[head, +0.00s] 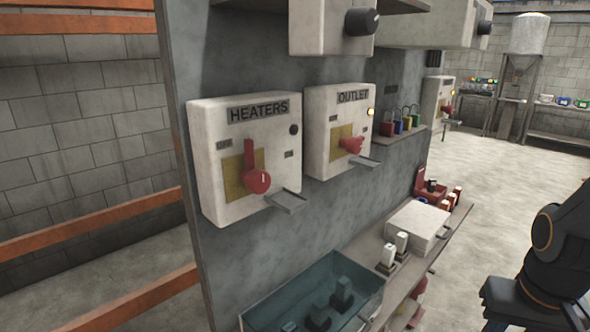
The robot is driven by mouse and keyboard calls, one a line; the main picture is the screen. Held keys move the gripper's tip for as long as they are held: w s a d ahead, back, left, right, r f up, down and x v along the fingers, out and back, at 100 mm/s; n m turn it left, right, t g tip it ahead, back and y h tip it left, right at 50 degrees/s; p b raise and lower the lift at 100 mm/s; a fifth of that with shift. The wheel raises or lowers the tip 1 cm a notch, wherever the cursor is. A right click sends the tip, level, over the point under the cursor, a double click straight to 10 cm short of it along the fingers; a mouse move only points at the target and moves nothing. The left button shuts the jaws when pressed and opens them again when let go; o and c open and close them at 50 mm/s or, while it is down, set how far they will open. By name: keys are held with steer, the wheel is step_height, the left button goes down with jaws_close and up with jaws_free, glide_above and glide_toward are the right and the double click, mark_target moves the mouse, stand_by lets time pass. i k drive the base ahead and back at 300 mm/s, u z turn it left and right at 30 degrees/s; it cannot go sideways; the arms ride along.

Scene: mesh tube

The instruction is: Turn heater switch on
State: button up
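The heater switch is a white box labelled HEATERS (202,160) on the grey panel, left of centre in the head view. Its red handle (250,165) has a round hub and a lever pointing up, slightly left, toward the OFF side, on a yellow plate (233,181). The small round lamp (294,129) at its upper right is dark. Part of my dark arm shows at the lower right, well apart from the switch. My gripper is not in view.
The OUTLET box (318,120) with a red handle (351,144) and lit lamp stands right of it. Padlocks (402,121) hang beyond. Below are a teal bin (262,318) and a shelf with a white case (417,225). Open floor (490,190) lies right.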

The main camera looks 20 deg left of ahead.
mark_target(257, 181)
steer(key=z, duration=0.5)
steer(key=i, duration=0.9)
steer(key=u, duration=1.8)
steer(key=k, duration=0.9)
steer(key=u, duration=1.4)
